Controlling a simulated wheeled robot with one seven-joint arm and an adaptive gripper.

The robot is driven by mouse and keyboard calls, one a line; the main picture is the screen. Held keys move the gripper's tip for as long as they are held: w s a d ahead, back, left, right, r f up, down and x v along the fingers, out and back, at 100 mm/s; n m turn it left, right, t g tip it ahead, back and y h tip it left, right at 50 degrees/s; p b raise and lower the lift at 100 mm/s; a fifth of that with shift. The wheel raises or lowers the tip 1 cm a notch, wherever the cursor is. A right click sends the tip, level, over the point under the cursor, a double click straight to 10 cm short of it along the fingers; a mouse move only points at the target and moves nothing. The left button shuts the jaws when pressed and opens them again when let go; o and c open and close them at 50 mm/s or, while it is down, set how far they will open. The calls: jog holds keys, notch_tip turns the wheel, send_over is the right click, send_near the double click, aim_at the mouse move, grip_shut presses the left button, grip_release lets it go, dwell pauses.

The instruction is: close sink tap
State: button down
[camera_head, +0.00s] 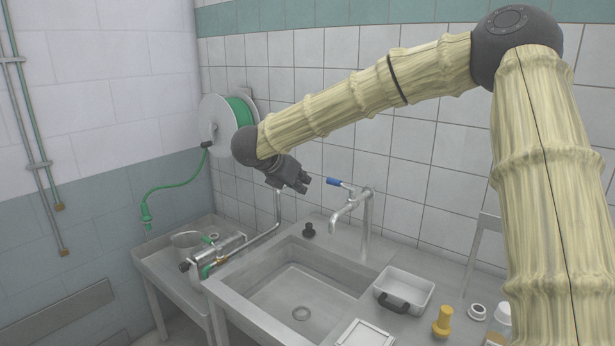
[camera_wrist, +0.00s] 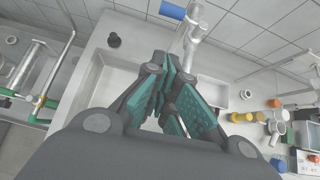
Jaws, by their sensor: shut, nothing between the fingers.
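The sink tap (camera_head: 366,222) is a metal column with a spout (camera_head: 343,210) over the sink's back edge. Its blue-ended lever (camera_head: 338,183) points left in the head view, near my fingertips. My gripper (camera_head: 304,184) is shut and empty, just left of the lever with a small gap visible. In the wrist view the blue lever end (camera_wrist: 172,11) is at the top, beyond the fingertips. The tap (camera_wrist: 190,38) stands behind my gripper (camera_wrist: 172,65), whose fingers partly cover it. Whether water runs cannot be told.
The steel sink (camera_head: 250,312) lies below my gripper. A black knob (camera_head: 309,230) stands behind it. A metal tray (camera_head: 408,290) and yellow stopper (camera_head: 442,321) sit to the right. A side table (camera_head: 155,248) with pipework and a green hose reel (camera_head: 240,112) are at left.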

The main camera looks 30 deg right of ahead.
aim_at(340, 184)
jog(key=d+r+p+x, duration=0.2)
jog(key=p+x, duration=0.4)
jog(key=x, duration=0.6)
jog(key=shift+w, duration=0.35)
jog(key=shift+w+d+b, duration=0.1)
jog(key=shift+d+b, duration=0.05)
jog(key=shift+b, duration=0.15)
jog(key=shift+w+d+b, duration=0.15)
jog(key=shift+d+b, duration=0.05)
jog(key=shift+b, duration=0.1)
